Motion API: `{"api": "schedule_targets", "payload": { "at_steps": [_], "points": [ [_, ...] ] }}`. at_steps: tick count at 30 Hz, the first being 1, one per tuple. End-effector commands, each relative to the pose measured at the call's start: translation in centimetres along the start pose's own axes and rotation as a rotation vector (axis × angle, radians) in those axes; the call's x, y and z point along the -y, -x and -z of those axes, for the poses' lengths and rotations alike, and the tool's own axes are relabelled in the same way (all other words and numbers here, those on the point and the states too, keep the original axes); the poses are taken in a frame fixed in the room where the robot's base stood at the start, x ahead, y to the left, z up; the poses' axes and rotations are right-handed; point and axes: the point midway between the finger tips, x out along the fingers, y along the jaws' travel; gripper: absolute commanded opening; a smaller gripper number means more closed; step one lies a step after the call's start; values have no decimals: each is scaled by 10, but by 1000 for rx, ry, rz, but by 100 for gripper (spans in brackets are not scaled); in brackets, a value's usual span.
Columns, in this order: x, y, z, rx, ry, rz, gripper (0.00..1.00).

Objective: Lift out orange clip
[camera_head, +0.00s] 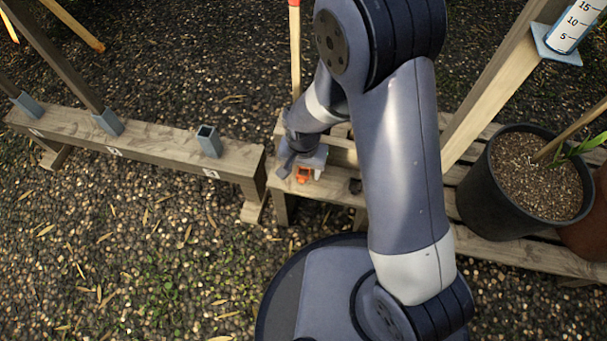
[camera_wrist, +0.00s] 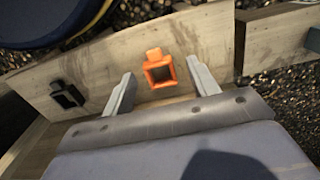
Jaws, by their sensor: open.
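The orange clip (camera_wrist: 158,70) is a small square-holed piece on the wooden bench board (camera_wrist: 205,30) in the wrist view. It also shows in the head view (camera_head: 303,174), partly hidden by my gripper. My gripper (camera_wrist: 160,88) is open, with one finger on each side of the clip and a gap to both. The fingertips reach about level with the clip; I cannot tell whether they touch the board. In the head view my gripper (camera_head: 300,165) is at the left end of the slatted bench.
A black clip (camera_wrist: 66,95) sits on the same board, left of the orange one; it shows small in the head view (camera_head: 355,186). A wooden rail (camera_head: 150,150) with grey sockets (camera_head: 208,142) stands at left. A black plant pot (camera_head: 500,200) stands on the bench at right.

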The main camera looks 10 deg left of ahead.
Motion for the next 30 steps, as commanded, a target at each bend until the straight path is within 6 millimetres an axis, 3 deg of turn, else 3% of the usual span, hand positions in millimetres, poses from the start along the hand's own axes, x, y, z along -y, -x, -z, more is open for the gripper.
{"api": "schedule_targets", "payload": {
  "at_steps": [7, 24, 30],
  "points": [
    [0, -4, 0, -2, 0, 1, 56],
    [0, -4, 0, -1, 0, 1, 11],
    [0, -4, 0, -1, 0, 1, 9]
  ]
}}
